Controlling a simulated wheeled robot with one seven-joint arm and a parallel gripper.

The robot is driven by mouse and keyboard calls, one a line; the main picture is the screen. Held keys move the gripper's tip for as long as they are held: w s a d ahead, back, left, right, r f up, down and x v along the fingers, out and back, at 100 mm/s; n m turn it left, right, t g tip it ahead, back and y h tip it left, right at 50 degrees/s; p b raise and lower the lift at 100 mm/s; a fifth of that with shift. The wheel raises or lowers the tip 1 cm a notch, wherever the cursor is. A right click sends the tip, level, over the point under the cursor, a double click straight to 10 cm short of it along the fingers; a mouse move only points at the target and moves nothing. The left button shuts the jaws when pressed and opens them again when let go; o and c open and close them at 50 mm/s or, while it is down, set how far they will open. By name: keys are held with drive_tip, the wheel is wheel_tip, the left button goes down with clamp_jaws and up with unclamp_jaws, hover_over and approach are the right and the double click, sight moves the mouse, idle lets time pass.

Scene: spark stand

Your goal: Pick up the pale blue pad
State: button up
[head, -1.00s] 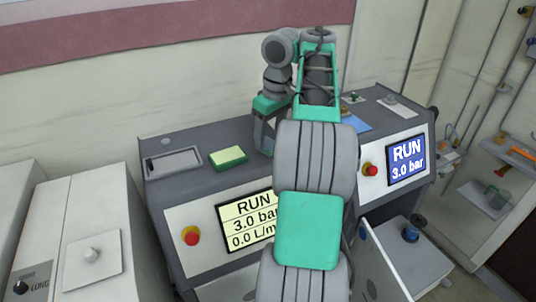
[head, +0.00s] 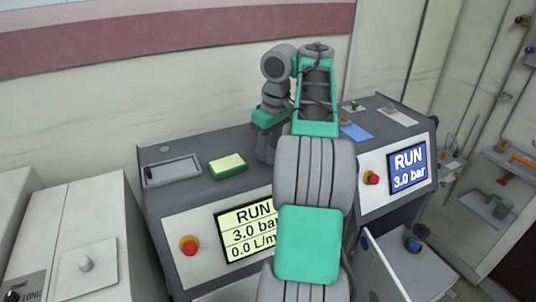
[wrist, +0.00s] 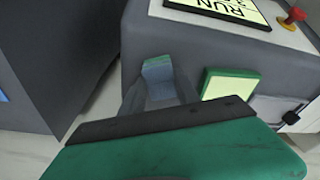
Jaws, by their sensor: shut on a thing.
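My gripper (head: 266,153) is low over the top of the left console, just right of the yellow and green sponge. In the wrist view, my gripper (wrist: 160,90) is shut on a small pale blue pad (wrist: 159,88), which shows between the two grey fingers. In the head view I cannot make out the pad at the fingers. I cannot tell whether the pad touches the console top.
Red stop buttons (head: 189,245) (head: 372,178) stick out in front.

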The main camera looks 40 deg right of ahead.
sight(268, 150)
clamp_jaws()
drive_tip(key=shift+r, duration=0.15)
drive_tip(key=shift+r+p, duration=0.35)
drive_tip(key=shift+p, duration=0.1)
wheel_tip(268, 150, up, 3)
drive_tip(key=shift+f+p, duration=0.15)
drive_tip(key=shift+p, duration=1.1)
drive_tip(key=s+a+r+p, duration=0.5)
drive_tip(key=s+a+r, duration=0.3)
drive_tip(key=s, duration=0.3)
drive_tip(key=shift+s+r, duration=0.3)
drive_tip(key=shift+r, duration=0.35)
